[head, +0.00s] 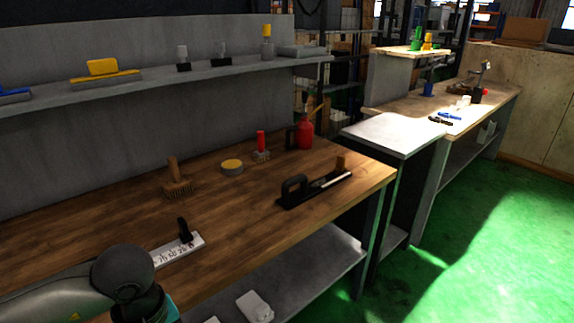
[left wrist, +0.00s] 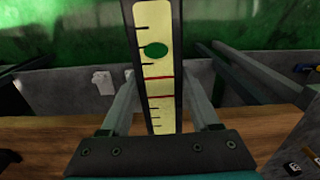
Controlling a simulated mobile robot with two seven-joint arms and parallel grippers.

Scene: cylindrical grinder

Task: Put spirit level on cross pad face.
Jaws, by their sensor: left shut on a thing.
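In the left wrist view the spirit level (left wrist: 160,32) stands between the fingers of my left gripper (left wrist: 163,88). Its dark frame holds a yellow vial with a green bubble, red lines and black marks. The gripper is shut on it. In the head view my left arm comes in at the bottom left, and neither its fingers nor the level can be made out there. I cannot tell which surface is the cross pad face. My right gripper is not in view.
The wooden bench (head: 240,215) bears a numbered white scale with a black knob (head: 180,247), a brush (head: 175,180), a round yellow-topped tin (head: 232,167), a red can (head: 305,133) and a black handled tool (head: 315,188). A grey shelf (head: 215,70) runs behind. The bench's middle is clear.

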